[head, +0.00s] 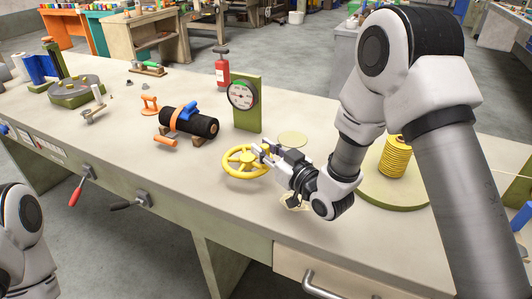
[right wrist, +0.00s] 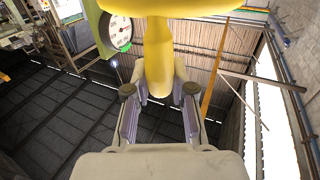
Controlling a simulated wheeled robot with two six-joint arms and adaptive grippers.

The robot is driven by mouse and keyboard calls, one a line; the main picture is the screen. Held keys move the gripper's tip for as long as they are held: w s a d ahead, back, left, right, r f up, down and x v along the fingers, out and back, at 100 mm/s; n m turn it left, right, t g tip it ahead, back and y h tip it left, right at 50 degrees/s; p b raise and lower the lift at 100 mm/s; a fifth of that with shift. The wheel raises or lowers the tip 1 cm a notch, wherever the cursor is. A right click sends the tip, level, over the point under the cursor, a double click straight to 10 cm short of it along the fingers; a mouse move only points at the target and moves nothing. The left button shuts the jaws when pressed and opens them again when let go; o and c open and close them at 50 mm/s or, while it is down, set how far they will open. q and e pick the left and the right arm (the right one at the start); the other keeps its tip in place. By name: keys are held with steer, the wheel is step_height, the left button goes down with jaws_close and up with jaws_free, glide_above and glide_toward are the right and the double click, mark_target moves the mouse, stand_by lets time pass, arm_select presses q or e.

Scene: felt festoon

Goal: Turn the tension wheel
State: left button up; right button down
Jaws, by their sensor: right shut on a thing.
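The yellow tension wheel (head: 240,162) has spokes and sits at the front middle of the bench, below a round dial gauge (head: 241,94) on a green post. My right gripper (head: 262,155) is at the right side of the wheel's rim. In the right wrist view its fingers (right wrist: 160,90) are closed around a yellow part of the wheel (right wrist: 158,50). The gauge (right wrist: 120,28) also shows there at the upper left. The needle's exact reading is too small to tell. My left gripper is out of view; only part of my left arm shows at the lower left.
A black roll (head: 190,122) with a blue clamp lies left of the gauge. A yellow coil (head: 396,158) stands on a round green base at the right. Red (head: 80,188) and black (head: 130,203) levers stick out of the bench front.

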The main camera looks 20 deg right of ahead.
steer(key=shift+s+a+m+t+h, duration=0.15)
steer(key=shift+a+m+t+h, duration=0.2)
steer(key=shift+m+h, duration=0.5)
steer(key=shift+h, duration=0.35)
steer(key=c, duration=1)
jaws_free()
steer(key=shift+o, duration=0.2)
steer(key=v, duration=0.7)
steer(key=shift+s, duration=0.2)
